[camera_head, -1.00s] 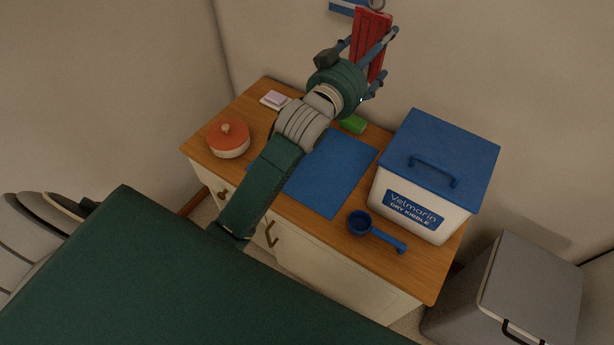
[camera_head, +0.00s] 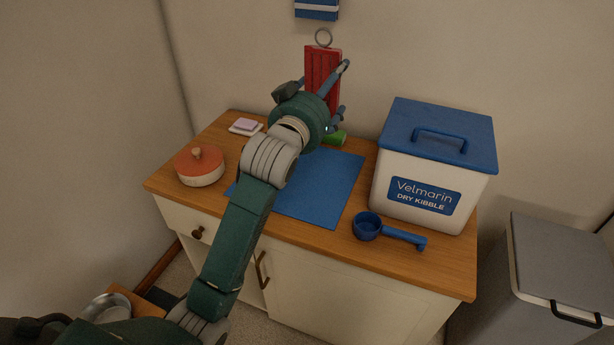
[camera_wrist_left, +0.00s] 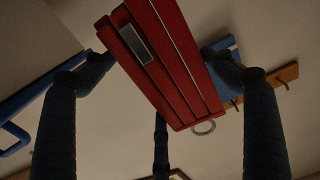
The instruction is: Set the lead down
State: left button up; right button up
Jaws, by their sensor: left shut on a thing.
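The lead (camera_head: 321,72) is a red, flat, ribbed bundle with a metal ring at its top. My left gripper (camera_head: 328,94) is shut on it and holds it upright in the air, over the back of the cabinet top in the head view. In the left wrist view, the lead (camera_wrist_left: 165,62) sits between the blue fingers, with a pale metal plate on its face and the ring at its lower end. My right gripper is not in view.
A blue mat (camera_head: 325,185) lies on the wooden cabinet top (camera_head: 300,236). A grey bin (camera_head: 555,270) stands right.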

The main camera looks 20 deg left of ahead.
pick_arm(q)
notch_tip(320, 180, down, 8)
jog(key=shift+r+b, duration=0.1)
jog(key=shift+b, duration=0.75)
notch_tip(320, 180, down, 11)
jog(key=b, duration=0.3)
jog(key=shift+r, duration=0.15)
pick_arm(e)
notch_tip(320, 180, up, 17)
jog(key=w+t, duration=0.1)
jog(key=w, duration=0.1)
pick_arm(q)
jog(key=shift+f, duration=0.3)
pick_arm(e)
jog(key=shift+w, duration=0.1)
